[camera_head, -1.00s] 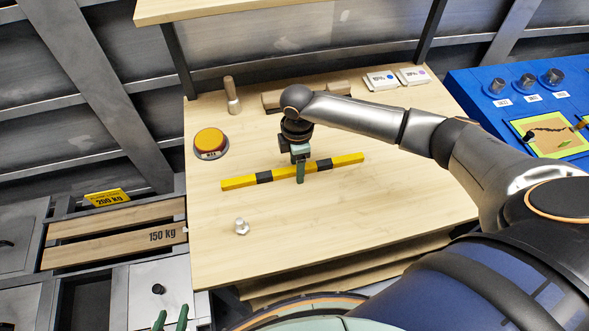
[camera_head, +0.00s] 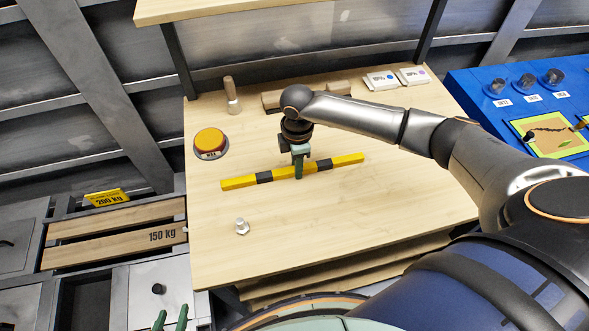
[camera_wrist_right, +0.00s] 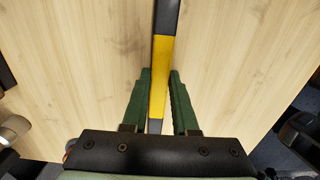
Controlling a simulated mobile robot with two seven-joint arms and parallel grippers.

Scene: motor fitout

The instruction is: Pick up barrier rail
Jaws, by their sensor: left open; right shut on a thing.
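The barrier rail (camera_head: 340,161), a long yellow bar with black bands, lies across the middle of the wooden table. My right gripper (camera_head: 298,172) points down at the rail near its middle and is shut on it. In the right wrist view the rail (camera_wrist_right: 161,55) runs between the two green fingers of the right gripper (camera_wrist_right: 160,75). The rail appears level and at the table top; I cannot tell any gap under it. My left gripper (camera_head: 170,322) shows only as two green fingertips at the bottom edge, apart and empty.
On the wooden table (camera_head: 330,225) stand a yellow round button (camera_head: 209,140), a wooden-handled tool (camera_head: 232,95), a small metal bolt (camera_head: 242,227) and two white labelled boxes (camera_head: 381,81). A blue table (camera_head: 480,95) is at the right. The table's front is mostly clear.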

